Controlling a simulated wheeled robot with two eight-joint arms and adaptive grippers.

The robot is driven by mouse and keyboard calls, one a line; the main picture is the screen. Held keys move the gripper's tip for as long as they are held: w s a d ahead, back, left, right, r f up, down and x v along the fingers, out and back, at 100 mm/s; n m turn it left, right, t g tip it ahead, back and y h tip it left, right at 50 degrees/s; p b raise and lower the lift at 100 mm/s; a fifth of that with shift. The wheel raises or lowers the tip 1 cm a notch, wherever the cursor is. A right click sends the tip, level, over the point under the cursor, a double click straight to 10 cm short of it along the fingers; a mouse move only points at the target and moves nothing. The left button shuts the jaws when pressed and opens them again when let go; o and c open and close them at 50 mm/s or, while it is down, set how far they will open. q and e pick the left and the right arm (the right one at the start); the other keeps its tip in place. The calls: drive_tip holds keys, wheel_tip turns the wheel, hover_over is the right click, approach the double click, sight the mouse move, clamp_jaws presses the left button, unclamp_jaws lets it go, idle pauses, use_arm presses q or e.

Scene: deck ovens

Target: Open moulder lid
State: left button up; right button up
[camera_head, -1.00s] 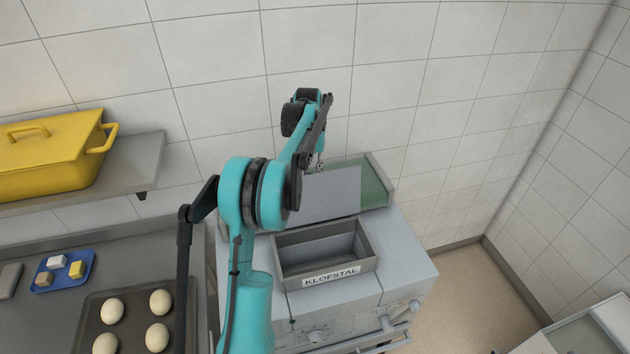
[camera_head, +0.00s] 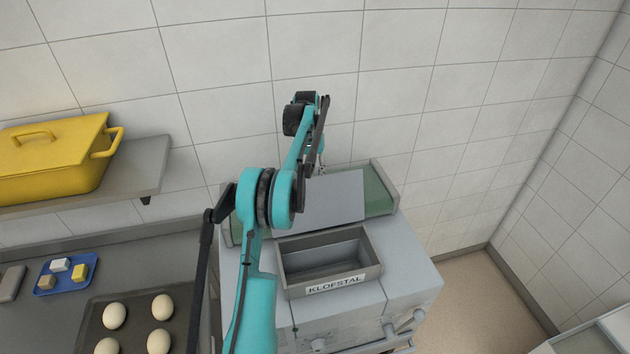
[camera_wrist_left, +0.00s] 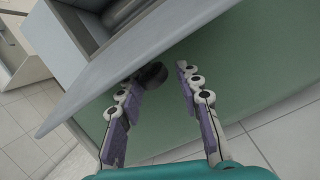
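The moulder (camera_head: 405,262) is a grey machine with a label reading KLOFSTAL and an open, empty-looking hopper (camera_head: 372,270). A flat grey panel, seemingly its lid (camera_head: 338,200), stands raised behind the hopper, in front of a green surface. My left gripper (camera_head: 318,170) is at the panel's upper left edge, partly hidden by its own arm. In the left wrist view the two fingers of my left gripper (camera_wrist_left: 163,105) are spread apart with nothing clamped between them. A dark round knob (camera_wrist_left: 152,75) sits beside the left finger, under the panel's edge (camera_wrist_left: 150,42). My right gripper is out of view.
A counter at left holds a dark tray (camera_head: 135,325) with several pale dough balls and a blue tray (camera_head: 85,262) with small blocks. A yellow pot (camera_head: 55,155) stands on a shelf above. The tiled wall is close behind the moulder. Floor is clear to its right.

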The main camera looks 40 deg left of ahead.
use_arm(q)
drive_tip(key=shift+o, duration=0.6)
drive_tip(key=shift+a+f, duration=0.1)
drive_tip(key=shift+a, duration=0.3)
drive_tip(key=shift+w+d+r, duration=0.1)
drive_tip(key=shift+d+r, duration=0.1)
drive_tip(key=shift+d, duration=0.15)
drive_tip(key=v, duration=0.7)
drive_tip(key=shift+a, duration=0.2)
drive_tip(key=shift+r, duration=0.2)
